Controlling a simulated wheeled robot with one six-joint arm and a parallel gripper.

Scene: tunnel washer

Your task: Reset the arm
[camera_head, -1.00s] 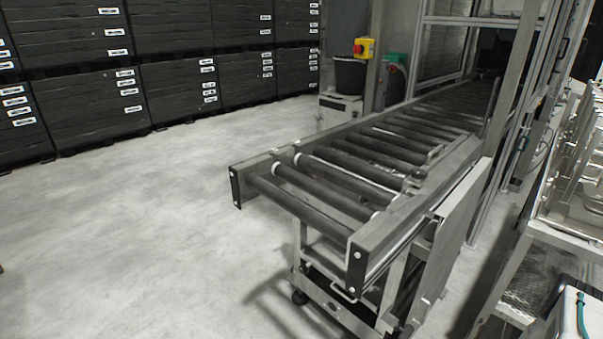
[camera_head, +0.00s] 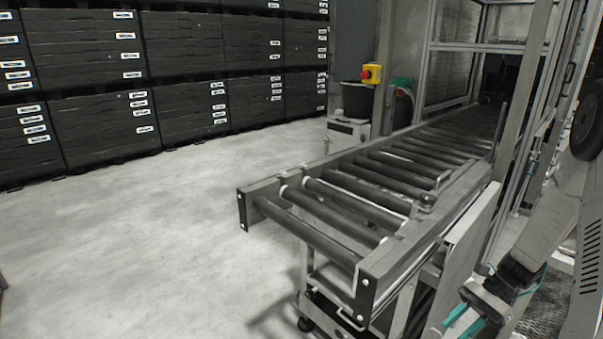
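My arm reaches in from the right edge and slants down to the lower right. My gripper (camera_head: 460,322), with teal parts at its end, is low in the picture beside the near end of the roller conveyor (camera_head: 372,262). I see nothing held in it, but its fingertips are small and close to the bottom edge, so I cannot tell whether it is open or shut.
The roller conveyor runs back toward a metal-framed machine (camera_head: 527,120). A red and yellow emergency stop (camera_head: 371,74) and a black bin (camera_head: 357,99) stand beside it. Stacked black crates (camera_head: 105,125) line the back left. The grey floor (camera_head: 150,240) at left is clear.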

